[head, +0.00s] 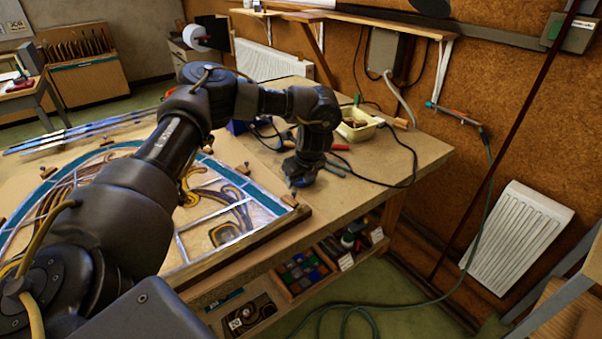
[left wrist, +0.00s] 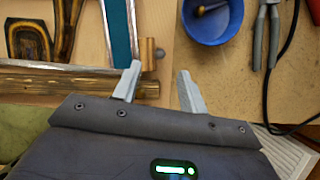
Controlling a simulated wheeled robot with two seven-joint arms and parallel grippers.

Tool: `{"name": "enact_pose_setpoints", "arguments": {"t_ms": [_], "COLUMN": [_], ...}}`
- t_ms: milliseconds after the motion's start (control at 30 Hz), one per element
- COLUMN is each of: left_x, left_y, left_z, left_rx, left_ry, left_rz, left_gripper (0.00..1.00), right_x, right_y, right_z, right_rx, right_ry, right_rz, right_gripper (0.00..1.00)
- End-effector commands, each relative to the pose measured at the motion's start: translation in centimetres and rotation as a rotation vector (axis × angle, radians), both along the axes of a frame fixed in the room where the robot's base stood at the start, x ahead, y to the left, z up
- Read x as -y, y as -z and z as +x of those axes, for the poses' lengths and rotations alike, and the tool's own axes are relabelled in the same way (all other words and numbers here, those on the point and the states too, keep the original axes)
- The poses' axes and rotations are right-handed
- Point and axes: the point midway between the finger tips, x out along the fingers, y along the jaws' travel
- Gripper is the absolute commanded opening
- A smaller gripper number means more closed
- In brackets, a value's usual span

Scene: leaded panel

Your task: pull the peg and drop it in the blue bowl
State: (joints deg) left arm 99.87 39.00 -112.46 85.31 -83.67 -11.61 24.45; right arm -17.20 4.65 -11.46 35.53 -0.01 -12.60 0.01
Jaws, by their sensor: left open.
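The peg, a short wooden cylinder (left wrist: 147,50), stands at the corner of the leaded panel, just beyond the left fingertip in the left wrist view. A small grey round end shows beside it. My left gripper (left wrist: 157,80) is open, with nothing between its fingers. In the head view the left gripper (head: 304,184) is low over the bench, to the right of the panel (head: 215,235). The blue bowl (left wrist: 210,22) lies beyond the right finger and holds a small brown piece.
Pliers (left wrist: 266,30) and a black cable lie right of the bowl in the left wrist view. A wooden strip (left wrist: 75,86) edges the panel. In the head view a yellow tub (head: 357,125) stands farther back on the bench. The bench front right is clear.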

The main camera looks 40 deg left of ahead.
Motion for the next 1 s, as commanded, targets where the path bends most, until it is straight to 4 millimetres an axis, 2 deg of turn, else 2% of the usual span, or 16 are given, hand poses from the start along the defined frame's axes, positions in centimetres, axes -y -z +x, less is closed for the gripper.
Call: {"name": "enact_pose_setpoints", "arguments": {"t_ms": [100,300,500,800,1000], "left_x": [-0.9,-1.9,-2.4,-2.4,-2.4], "left_y": [2.4,4.9,6.1,6.3,6.3], "left_z": [0.2,0.6,0.9,0.9,0.9], "left_rx": [-0.004,-0.002,-0.002,-0.001,-0.001], "left_ry": [-0.007,-0.003,-0.002,-0.001,-0.001], "left_rz": [-0.002,0.0,0.0,0.0,0.0], "left_gripper": [0.42,0.42,0.42,0.42,0.17], "right_x": [0.1,0.1,0.1,-0.1,-0.3], "right_y": [0.4,0.7,0.8,0.8,0.8], "right_z": [0.0,0.0,0.0,0.0,0.0], "right_rx": [0.0,0.0,0.0,0.001,0.0], "right_ry": [-0.001,-0.001,-0.001,0.0,0.001], "right_rz": [-0.001,-0.001,-0.001,0.001,0.003], "right_gripper": [0.36,0.36,0.36,0.36,0.36]}}
